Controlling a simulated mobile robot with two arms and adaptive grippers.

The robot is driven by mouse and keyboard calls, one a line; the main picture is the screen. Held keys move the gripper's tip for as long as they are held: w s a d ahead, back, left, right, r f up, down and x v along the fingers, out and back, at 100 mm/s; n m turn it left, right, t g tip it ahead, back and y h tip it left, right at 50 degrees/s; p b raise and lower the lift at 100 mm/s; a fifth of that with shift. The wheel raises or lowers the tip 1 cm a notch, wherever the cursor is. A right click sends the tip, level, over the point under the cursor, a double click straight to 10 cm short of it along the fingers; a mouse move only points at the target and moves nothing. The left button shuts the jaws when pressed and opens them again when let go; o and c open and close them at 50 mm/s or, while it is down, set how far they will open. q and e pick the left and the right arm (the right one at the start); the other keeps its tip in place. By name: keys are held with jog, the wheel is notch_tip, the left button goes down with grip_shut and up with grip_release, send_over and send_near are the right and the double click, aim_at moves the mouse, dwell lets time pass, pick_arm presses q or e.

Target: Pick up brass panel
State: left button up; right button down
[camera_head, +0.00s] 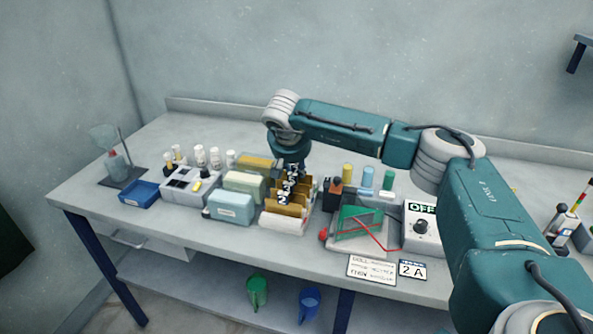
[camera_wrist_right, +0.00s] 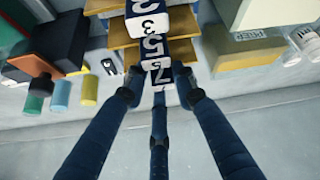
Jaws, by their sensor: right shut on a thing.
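Several brass panels (camera_head: 287,210) stand upright in a white rack (camera_head: 283,222) on the bench, with numbered black-and-white tags at their tops. My right gripper (camera_head: 292,168) reaches down over the back of this row. In the right wrist view, its blue fingers (camera_wrist_right: 158,88) are closed around the tag marked 7 (camera_wrist_right: 160,72), at the brass panel (camera_wrist_right: 182,50) nearest the fingers. The tags marked 5 and 3 show beyond it. The fingers hide part of the held panel, and I cannot tell whether it is clear of the rack. My left gripper is out of view.
Pale boxes (camera_head: 230,207) stand close on the rack's left. A green panel on a stand (camera_head: 358,222), coloured cylinders (camera_head: 367,178) and a control box marked OFF (camera_head: 422,232) are on its right. A blue tray (camera_head: 139,192) lies farther left. The bench front is mostly free.

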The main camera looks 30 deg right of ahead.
notch_tip(320, 180, up, 20)
jog(key=b, duration=0.1)
jog(key=shift+b, duration=0.4)
jog(key=shift+f, duration=0.1)
jog(key=shift+p, duration=0.65)
dwell(1.0)
